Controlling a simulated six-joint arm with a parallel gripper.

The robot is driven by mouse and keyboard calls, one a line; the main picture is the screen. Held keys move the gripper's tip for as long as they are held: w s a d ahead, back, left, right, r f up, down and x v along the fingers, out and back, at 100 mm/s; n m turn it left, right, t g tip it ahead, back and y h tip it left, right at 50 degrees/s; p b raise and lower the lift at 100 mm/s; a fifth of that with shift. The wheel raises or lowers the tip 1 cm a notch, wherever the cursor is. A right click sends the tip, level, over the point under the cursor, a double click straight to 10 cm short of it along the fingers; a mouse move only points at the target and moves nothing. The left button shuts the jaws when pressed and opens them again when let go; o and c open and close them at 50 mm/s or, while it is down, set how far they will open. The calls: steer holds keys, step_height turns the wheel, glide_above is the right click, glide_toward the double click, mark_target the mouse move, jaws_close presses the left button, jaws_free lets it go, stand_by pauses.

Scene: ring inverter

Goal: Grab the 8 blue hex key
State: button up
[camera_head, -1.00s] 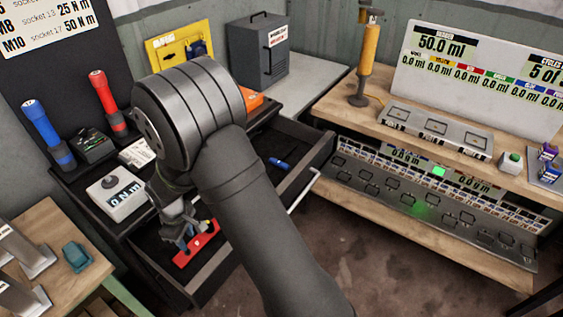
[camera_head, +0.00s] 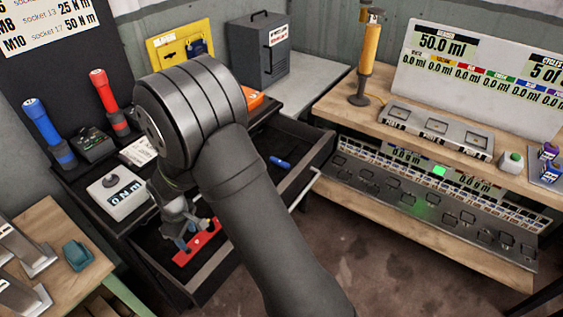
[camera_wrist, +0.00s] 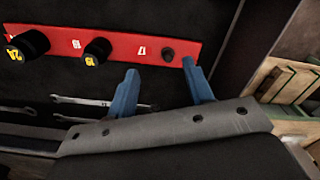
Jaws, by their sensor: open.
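No hex key can be made out for certain. A small blue object (camera_head: 281,161) lies in the right part of the open dark drawer in the head view; it is too small to identify. My gripper (camera_wrist: 159,66) is open and empty in the wrist view, its two blue fingers spread apart. In the head view my gripper (camera_head: 185,238) is over the near part of the drawer, by the red strip (camera_head: 198,247), partly hidden by my arm.
Silver wrenches (camera_wrist: 85,101) lie on the dark drawer floor. A grey box with a knob (camera_head: 117,192) and upright blue (camera_head: 47,130) and red (camera_head: 108,98) tools stand left of the drawer. A wooden bench (camera_head: 365,112) with displays is at right.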

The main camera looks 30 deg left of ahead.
steer(key=w+a+r+m, duration=0.15)
steer(key=w+r, duration=0.25)
steer(key=w, duration=1.3)
steer(key=w+a+r+m, duration=0.1)
steer(key=w+r+m, duration=0.15)
steer(key=w, duration=1.45)
steer(key=w+d+r, duration=0.4)
steer(key=w+d, duration=0.2)
steer(key=w, duration=0.6)
glide_above(288, 164)
steer(key=f, duration=0.7)
steer(key=s+f, duration=0.1)
steer(key=f, duration=0.3)
steer(key=shift+a+f, duration=0.1)
steer(key=shift+a, duration=0.05)
steer(key=shift+w+f, duration=0.2)
steer(key=shift+f, duration=1.2)
steer(key=shift+w+f, duration=0.15)
steer(key=shift+f, duration=1.2)
jaws_close()
